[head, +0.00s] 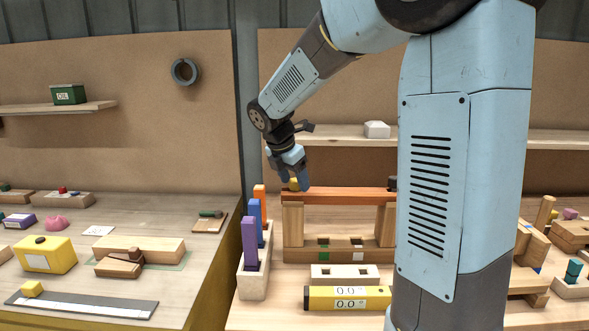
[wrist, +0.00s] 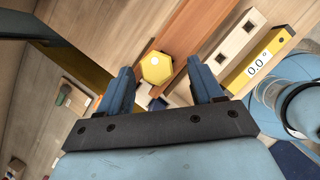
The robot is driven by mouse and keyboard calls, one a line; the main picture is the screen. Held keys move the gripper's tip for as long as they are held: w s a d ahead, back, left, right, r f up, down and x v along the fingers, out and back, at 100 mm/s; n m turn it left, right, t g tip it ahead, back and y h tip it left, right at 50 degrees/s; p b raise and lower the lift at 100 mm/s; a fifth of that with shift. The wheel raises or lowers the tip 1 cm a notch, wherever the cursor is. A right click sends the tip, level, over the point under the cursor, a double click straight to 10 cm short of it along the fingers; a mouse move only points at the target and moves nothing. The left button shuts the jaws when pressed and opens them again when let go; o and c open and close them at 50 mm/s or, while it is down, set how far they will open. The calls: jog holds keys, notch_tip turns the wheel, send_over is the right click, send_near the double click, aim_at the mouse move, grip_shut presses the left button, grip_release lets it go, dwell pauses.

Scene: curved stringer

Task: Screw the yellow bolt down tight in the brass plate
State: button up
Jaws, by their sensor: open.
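The yellow bolt (wrist: 156,68) shows its six-sided head, with a pale dot in the middle, in the wrist view. In the head view the bolt (head: 293,184) is at the left end of the orange-brown beam (head: 340,196). My gripper (wrist: 160,72) is open, with one blue finger on each side of the bolt head and a visible gap to each. In the head view my gripper (head: 297,178) points down at the bolt, and one finger partly covers it. I cannot make out the brass plate or how deep the bolt sits.
Wooden posts (head: 293,226) hold up the beam. A rack (head: 254,277) with purple, blue and orange upright pieces stands close at left. A yellow level (head: 347,298) reading 0.0 and a slotted pale block (head: 344,274) lie in front. A small dark part (head: 391,184) is at the beam's right.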

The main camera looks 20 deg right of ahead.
jog(key=shift+w+d+f, duration=0.1)
jog(key=shift+d+f, duration=0.05)
jog(key=shift+f, duration=0.25)
grip_shut()
dwell(0.4)
